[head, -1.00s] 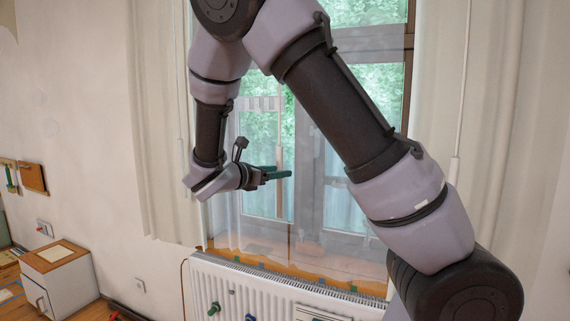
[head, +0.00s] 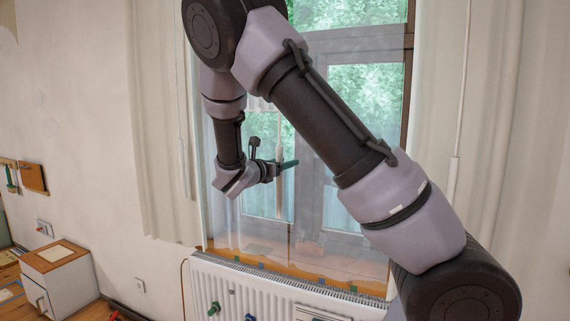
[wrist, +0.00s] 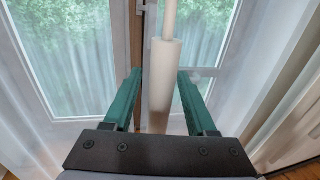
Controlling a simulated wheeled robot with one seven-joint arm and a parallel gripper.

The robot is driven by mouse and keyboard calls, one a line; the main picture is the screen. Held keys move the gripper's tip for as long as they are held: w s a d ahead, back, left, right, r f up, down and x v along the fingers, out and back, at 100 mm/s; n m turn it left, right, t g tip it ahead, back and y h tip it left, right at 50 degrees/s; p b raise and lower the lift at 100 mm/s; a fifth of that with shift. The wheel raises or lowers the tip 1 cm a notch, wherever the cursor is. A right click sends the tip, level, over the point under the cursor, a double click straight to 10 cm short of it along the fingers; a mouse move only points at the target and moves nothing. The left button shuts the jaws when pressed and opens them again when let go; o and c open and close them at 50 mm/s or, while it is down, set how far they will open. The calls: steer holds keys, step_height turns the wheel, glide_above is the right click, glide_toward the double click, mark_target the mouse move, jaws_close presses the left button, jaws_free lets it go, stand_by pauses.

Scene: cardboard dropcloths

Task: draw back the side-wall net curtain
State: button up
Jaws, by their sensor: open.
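A sheer net curtain (head: 226,222) hangs over the window, and the panes show through it. A pale draw wand with a thicker lower part (head: 279,190) hangs in front of the window. In the wrist view, the wand (wrist: 163,85) appears between the two green fingers of my gripper (wrist: 160,73), with a gap on each side. My gripper is open, and its fingers (head: 289,164) point right, at the wand's height in the head view. I cannot tell how deep the wand sits between the fingers.
A white radiator (head: 265,291) stands below the window sill (head: 300,262). Opaque drapes hang at the left (head: 157,130) and right (head: 490,130), each with a thin pale wand. A small white cabinet (head: 60,280) stands at lower left. My arm covers part of the window.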

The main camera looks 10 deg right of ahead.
steer(key=shift+c, duration=0.4)
jaws_close()
stand_by(1.1)
